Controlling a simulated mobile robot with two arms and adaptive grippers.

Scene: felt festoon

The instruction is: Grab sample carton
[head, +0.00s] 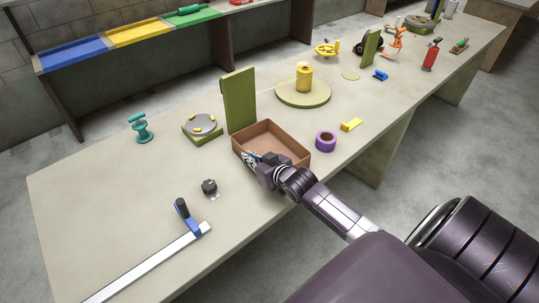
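The sample carton appears to be the open-topped brown box (290,140) near the middle of the workbench, against the foot of an upright green panel. My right gripper (253,158) reaches in from the lower right and is at the carton's near left corner. It covers part of the near wall. Its fingers are small and overlap the carton, so I cannot tell whether they are open, or shut on the wall. The carton's inside looks empty where it shows. My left gripper is not in view.
The green panel (239,101) stands behind the carton. A purple tape roll (326,141) and a yellow block (351,125) lie to its right. A round grey plate on a green base (201,126) is to its left. A blue-handled clamp (187,217) lies at the near left.

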